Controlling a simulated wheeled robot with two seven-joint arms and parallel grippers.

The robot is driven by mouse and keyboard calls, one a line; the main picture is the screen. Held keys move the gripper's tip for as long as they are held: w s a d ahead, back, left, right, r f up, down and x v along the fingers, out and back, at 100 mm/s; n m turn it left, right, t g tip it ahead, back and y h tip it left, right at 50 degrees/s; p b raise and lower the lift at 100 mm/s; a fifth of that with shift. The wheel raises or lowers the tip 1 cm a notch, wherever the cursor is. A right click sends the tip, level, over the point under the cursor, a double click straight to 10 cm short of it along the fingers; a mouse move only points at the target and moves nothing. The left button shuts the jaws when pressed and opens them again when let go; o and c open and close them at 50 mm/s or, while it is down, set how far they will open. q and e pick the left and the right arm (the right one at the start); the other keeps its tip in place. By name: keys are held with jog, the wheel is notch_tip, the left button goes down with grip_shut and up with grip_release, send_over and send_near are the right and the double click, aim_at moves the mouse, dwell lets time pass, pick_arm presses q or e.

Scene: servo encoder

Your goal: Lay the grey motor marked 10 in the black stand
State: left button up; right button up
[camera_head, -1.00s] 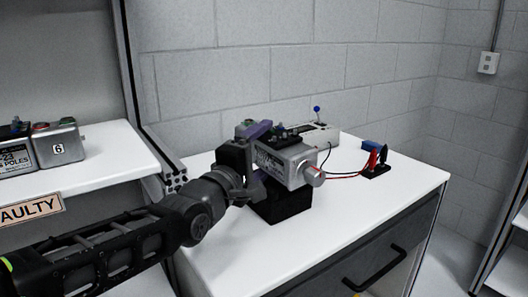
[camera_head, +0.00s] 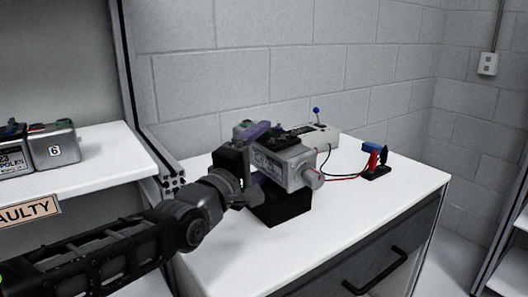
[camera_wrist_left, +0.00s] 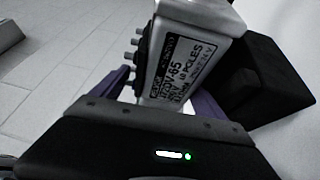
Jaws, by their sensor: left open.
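The grey motor (camera_head: 296,168) sits on top of the black stand (camera_head: 284,209) on the white tabletop, with its round shaft end facing right. Its printed label shows in the left wrist view (camera_wrist_left: 188,62), where the motor looks turned relative to the stand (camera_wrist_left: 262,88). My left gripper (camera_head: 257,160) is open at the motor's left end, with one purple finger above and one lower down. In the left wrist view the purple fingers (camera_wrist_left: 165,98) lie on either side of the motor. How fully the motor is seated is hidden. My right gripper is not in view.
A light grey box with a blue-knobbed lever (camera_head: 318,133) stands behind the motor. The tabletop's front right is clear.

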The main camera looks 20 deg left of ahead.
pick_arm(q)
jog(key=s, duration=0.7)
jog(key=shift+s+a+f, duration=0.35)
jog(key=shift+s+f, duration=0.05)
jog(key=shift+f, duration=0.05)
jog(key=shift+r, duration=0.2)
